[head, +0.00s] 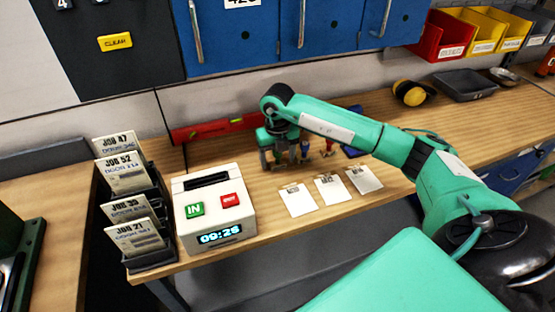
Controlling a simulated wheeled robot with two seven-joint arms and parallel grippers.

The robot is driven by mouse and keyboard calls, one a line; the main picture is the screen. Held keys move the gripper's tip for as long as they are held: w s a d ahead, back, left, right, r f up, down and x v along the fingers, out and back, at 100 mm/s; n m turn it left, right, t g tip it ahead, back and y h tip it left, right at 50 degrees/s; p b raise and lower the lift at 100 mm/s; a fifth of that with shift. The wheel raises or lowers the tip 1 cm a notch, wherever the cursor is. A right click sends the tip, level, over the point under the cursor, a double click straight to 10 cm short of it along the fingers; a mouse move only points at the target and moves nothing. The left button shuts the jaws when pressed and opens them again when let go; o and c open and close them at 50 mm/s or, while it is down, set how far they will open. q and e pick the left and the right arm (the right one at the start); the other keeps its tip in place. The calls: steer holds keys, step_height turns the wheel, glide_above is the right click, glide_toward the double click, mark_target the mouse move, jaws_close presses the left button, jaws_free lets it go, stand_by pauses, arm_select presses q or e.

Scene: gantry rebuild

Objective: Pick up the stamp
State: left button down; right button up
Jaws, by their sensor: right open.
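My right gripper (279,160) points down over the wooden bench at the end of my green arm, its jaws open. Small stamp-like items with handles stand just to its right. One looks dark blue (305,150) and close to the fingers, and one has a red handle (328,147). I cannot tell whether another stands between or behind the fingers, because the gripper covers that spot. My left gripper is not in view.
Three white cards (333,188) lie at the bench's front edge. A time clock (213,210) and a job-card rack (150,258) stand left. A red level (215,128) lies behind. Yellow earmuffs (411,93) and a dark tray (465,85) sit back right.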

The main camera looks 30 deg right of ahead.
steer(key=c, duration=1.1)
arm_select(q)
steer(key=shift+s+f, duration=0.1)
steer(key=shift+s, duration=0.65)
